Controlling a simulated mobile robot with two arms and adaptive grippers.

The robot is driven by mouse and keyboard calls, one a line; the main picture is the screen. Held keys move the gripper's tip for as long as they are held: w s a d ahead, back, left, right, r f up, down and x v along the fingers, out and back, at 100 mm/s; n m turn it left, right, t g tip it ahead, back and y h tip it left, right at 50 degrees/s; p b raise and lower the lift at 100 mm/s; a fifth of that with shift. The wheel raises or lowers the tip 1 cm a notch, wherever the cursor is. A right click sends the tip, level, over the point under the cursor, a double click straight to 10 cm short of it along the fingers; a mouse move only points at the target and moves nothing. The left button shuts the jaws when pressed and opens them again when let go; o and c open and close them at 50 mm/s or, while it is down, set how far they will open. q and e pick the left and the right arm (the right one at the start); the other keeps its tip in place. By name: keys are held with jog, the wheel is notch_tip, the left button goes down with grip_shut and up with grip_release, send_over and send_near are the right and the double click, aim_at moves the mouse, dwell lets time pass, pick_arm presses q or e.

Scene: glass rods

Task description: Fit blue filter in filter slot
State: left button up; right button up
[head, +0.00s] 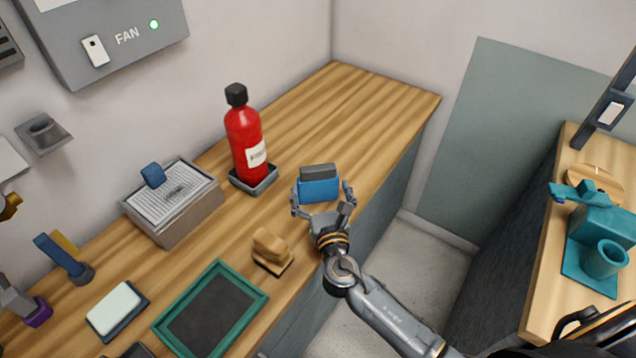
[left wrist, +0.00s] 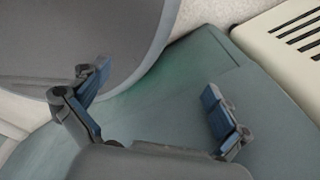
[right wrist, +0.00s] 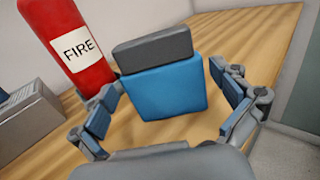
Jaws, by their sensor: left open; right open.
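The blue filter (head: 318,189) is a blue block with a dark grey top, standing upright on the wooden counter. It also shows in the right wrist view (right wrist: 163,88). My right gripper (head: 322,200) is open, with one finger on each side of the filter's lower part; gaps show between fingers and block in the right wrist view. My left gripper (left wrist: 156,88) is open and empty, seen only in the left wrist view. I cannot make out for sure which thing is the filter slot.
A red extinguisher (head: 245,138) stands on a dark base behind the filter. A grey box (head: 175,222) with a grille top and blue knob is left of it. A tan block (head: 270,248) and green-rimmed tray (head: 241,298) lie nearer. The counter's far right end is clear.

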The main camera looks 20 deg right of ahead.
aim_at(319, 173)
jog(key=shift+w+d, duration=0.2)
jog(key=shift+w, duration=1.3)
jog(key=c, duration=0.8)
jog(key=shift+r, duration=0.5)
notch_tip(319, 173, up, 2)
jog(key=shift+r+p, duration=0.25)
jog(key=shift+p, duration=0.45)
jog(key=s+a+r+p, duration=0.1)
jog(key=s+a+r, duration=0.3)
jog(key=s+r, duration=0.5)
jog(key=s, duration=0.4)
jog(key=shift+s+r+p, duration=0.25)
jog(key=shift+p, duration=0.1)
jog(key=shift+a, duration=0.1)
